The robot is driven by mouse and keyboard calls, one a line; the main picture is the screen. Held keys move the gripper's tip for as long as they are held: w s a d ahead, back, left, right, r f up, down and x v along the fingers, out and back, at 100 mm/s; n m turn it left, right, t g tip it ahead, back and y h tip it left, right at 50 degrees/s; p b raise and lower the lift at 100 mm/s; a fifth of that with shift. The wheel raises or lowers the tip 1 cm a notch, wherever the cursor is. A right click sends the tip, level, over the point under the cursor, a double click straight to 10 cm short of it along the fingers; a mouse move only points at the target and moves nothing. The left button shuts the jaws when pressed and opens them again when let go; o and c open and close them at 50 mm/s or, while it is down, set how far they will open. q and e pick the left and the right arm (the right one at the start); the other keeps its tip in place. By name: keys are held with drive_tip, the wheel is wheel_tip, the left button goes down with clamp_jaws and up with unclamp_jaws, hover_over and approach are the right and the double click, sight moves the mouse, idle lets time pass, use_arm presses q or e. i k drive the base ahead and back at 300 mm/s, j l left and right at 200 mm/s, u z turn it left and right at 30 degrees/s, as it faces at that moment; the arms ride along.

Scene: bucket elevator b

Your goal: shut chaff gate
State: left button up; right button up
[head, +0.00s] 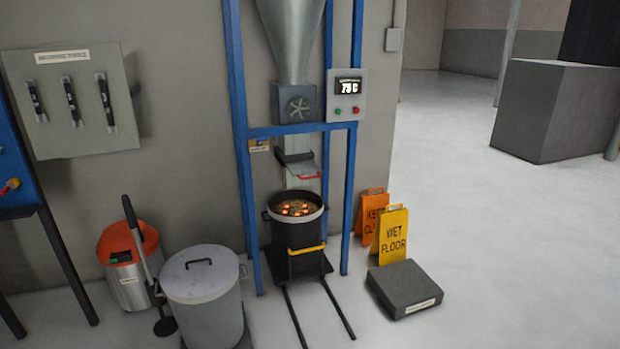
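The plate appears drawn out toward the front right. Below it stands a black bucket (298,236) holding brown material with glowing orange spots. Neither of my grippers is in view.
Blue posts (238,150) frame the chute. A control box (347,97) with a lit display hangs at right. The bucket's cart stands on floor rails (338,310). A lidded bin (204,290), red-topped can (128,262), wet-floor sign (393,236) and dark block (404,290) flank it.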

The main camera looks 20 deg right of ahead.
sight(305, 167)
drive_tip(key=i+l, duration=0.2)
drive_tip(key=i, duration=0.2)
drive_tip(key=i+l, duration=0.25)
drive_tip(key=i, duration=0.15)
